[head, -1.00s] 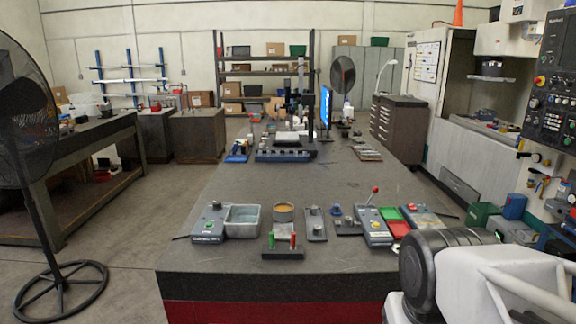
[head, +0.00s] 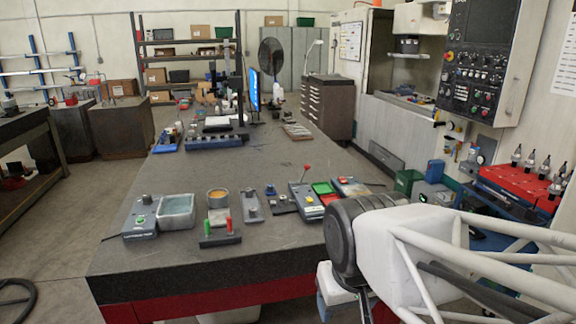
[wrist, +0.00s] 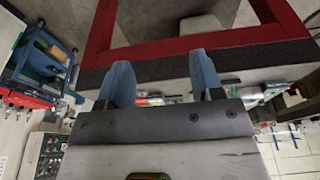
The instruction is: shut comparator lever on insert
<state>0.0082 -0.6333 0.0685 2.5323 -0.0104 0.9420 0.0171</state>
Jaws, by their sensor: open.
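A grey-blue device (head: 305,200) with a yellow patch stands on the bench in the head view. A lever with a red ball knob (head: 306,168) rises from it, standing up. I take this to be the comparator; whether an insert sits under its lever is too small to tell. My gripper (wrist: 160,62) shows in the wrist view with two blue fingers spread apart and nothing between them. It is away from the device, with the red-edged bench side beyond the fingers.
Green and red trays (head: 322,188) adjoin the device's right. A grey box with a bin (head: 176,212), a round cup (head: 217,196) and a stand with green and red posts (head: 219,235) are to its left. The bench middle (head: 230,165) is mostly clear. A machine control panel (head: 480,65) stands at right.

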